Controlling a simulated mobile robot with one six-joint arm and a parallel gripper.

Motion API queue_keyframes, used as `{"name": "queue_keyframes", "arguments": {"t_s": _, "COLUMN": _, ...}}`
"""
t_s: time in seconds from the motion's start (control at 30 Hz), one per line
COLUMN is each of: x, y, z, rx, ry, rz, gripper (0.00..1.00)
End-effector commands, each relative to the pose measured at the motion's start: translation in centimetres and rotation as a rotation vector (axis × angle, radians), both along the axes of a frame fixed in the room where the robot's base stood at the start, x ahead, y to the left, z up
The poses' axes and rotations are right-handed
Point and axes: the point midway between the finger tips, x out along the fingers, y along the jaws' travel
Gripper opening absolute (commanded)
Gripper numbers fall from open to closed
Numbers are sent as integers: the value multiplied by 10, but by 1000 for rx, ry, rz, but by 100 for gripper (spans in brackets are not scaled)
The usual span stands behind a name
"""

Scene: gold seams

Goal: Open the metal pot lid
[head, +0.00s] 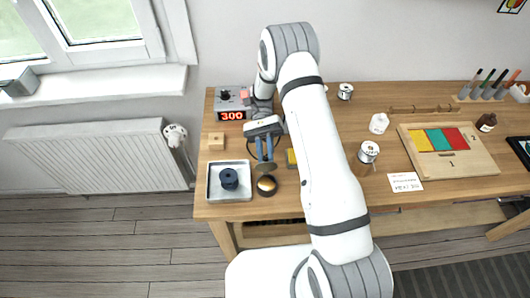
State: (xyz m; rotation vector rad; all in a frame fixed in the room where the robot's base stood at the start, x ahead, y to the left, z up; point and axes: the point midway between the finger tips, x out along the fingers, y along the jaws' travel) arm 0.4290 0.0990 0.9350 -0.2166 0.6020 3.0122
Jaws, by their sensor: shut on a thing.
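My gripper (266,163) is above the left part of the wooden table, fingers pointing down. Its blue fingers are shut on a small, dark brownish disc, which looks like the metal pot lid (267,167). The disc appears just behind a small round dark pot (267,186) with a tan-gold patch on top. The disc seems apart from the pot, but its height above the table is hard to tell. The contact between fingers and lid is too small to see clearly.
A grey tray (214,194) holding a dark blue round piece (229,179) stands left of the pot. A wooden block (216,141) and a box with a red 300 display (231,105) are behind it. A yellow item (291,157) lies right, partly hidden by my arm.

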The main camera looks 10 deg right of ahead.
Motion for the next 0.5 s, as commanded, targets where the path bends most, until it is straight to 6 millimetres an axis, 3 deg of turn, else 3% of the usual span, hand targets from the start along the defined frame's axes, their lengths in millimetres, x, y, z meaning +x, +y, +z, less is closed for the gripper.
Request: {"name": "queue_keyframes", "arguments": {"t_s": 0.5, "x": 4, "y": 0, "z": -3, "rx": 1, "ry": 74, "rz": 1, "gripper": 0}}
